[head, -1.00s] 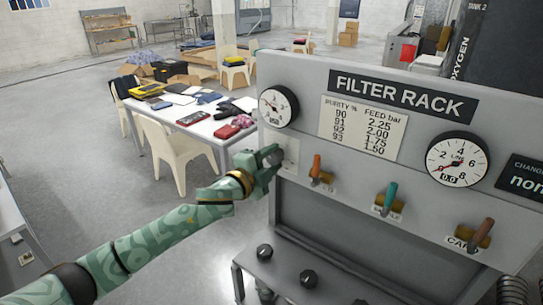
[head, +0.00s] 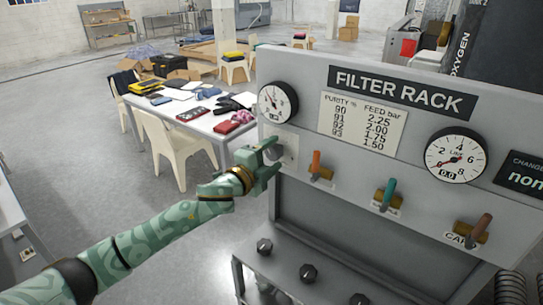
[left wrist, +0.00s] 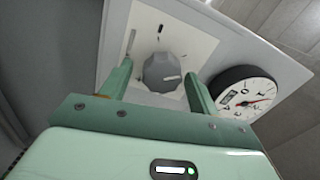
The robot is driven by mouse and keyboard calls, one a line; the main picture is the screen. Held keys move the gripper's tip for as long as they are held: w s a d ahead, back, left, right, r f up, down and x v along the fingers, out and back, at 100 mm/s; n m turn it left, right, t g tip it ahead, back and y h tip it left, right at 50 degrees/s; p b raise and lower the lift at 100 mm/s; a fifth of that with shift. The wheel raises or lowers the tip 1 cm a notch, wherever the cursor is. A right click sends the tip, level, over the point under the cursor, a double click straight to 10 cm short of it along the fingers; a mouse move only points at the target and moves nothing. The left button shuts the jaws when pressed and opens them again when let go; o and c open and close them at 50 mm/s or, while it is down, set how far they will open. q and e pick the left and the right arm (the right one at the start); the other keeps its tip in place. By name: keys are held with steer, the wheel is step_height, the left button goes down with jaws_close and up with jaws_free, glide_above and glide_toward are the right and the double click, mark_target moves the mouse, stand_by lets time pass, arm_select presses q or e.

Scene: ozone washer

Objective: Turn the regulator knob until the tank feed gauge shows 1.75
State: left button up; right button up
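The regulator knob (left wrist: 161,72) is a grey dial on a pale plate (left wrist: 190,42). In the left wrist view it sits between my left gripper's fingers (left wrist: 158,70), with a gap visible on each side. The left gripper (head: 274,157) is open at the panel's left end, just below the feed gauge (head: 277,102); in the head view it hides most of the knob. The gauge also shows in the left wrist view (left wrist: 246,94); its red needle is visible but the reading is too small to tell. My right gripper is not in view.
The FILTER RACK panel (head: 490,130) carries a purity and feed chart (head: 361,124), a second gauge (head: 455,156) and levers with orange (head: 316,163), teal (head: 389,193) and brown (head: 481,227) handles. Black knobs sit on the lower shelf (head: 285,258). A cluttered table (head: 222,125) stands behind.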

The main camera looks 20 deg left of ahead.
arm_select(q)
steer(key=b+v, duration=0.3)
steer(key=v, duration=1.3)
steer(key=shift+s+r, duration=0.1)
steer(key=shift+s, duration=0.05)
